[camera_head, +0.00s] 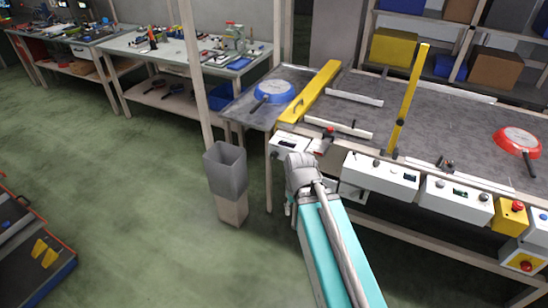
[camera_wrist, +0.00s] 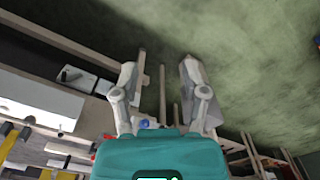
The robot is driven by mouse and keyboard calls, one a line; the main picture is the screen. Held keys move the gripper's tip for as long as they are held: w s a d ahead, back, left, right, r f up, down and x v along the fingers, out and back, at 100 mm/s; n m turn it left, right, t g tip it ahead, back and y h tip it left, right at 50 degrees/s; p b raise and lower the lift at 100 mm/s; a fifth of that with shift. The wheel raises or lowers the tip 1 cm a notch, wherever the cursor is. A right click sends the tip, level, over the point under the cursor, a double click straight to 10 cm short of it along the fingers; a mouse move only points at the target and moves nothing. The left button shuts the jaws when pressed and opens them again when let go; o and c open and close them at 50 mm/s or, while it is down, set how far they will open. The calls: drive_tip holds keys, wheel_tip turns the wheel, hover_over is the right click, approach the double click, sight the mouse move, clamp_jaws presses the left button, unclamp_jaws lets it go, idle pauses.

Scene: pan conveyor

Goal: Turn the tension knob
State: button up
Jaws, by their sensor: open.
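My gripper (camera_wrist: 160,85) is open and empty in the wrist view, with its two pale fingers apart. In the head view my teal arm reaches to the conveyor's front left, and its end hides the gripper. Several control boxes line the conveyor's front edge: a small white box (camera_head: 288,143) at the left corner, a long white box (camera_head: 381,174) and another white box (camera_head: 456,198). Small knobs show on them, but I cannot tell which is the tension knob. In the wrist view, pale boxes lie left of the fingers; nothing is between the fingertips.
A blue pan (camera_head: 275,91) and a red pan (camera_head: 517,141) lie on the dark conveyor. A grey bin (camera_head: 226,172) stands left of my arm, close to a wooden post. The green floor further left is open.

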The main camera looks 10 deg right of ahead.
drive_tip(key=o, duration=0.3)
drive_tip(key=shift+f, duration=0.1)
drive_tip(key=shift+o, duration=0.7)
drive_tip(key=shift+w+d+f, duration=0.1)
drive_tip(key=shift+w+f, duration=0.05)
drive_tip(key=w+d+f+n+t+h+b, duration=0.25)
drive_tip(key=w+f+n+h+b, duration=0.2)
drive_tip(key=w+f+b, duration=0.45)
drive_tip(key=n+t+h+b, duration=0.7)
drive_tip(key=n+t+b, duration=0.5)
drive_tip(key=n+b, duration=1.3)
approach(273, 157)
drive_tip(key=s+a+m+b, duration=0.2)
drive_tip(key=shift+s+r+y, duration=0.15)
drive_tip(key=shift+s+y, duration=0.1)
drive_tip(key=shift+d, duration=0.1)
drive_tip(key=x, duration=1.3)
drive_tip(key=shift+w+d, duration=0.3)
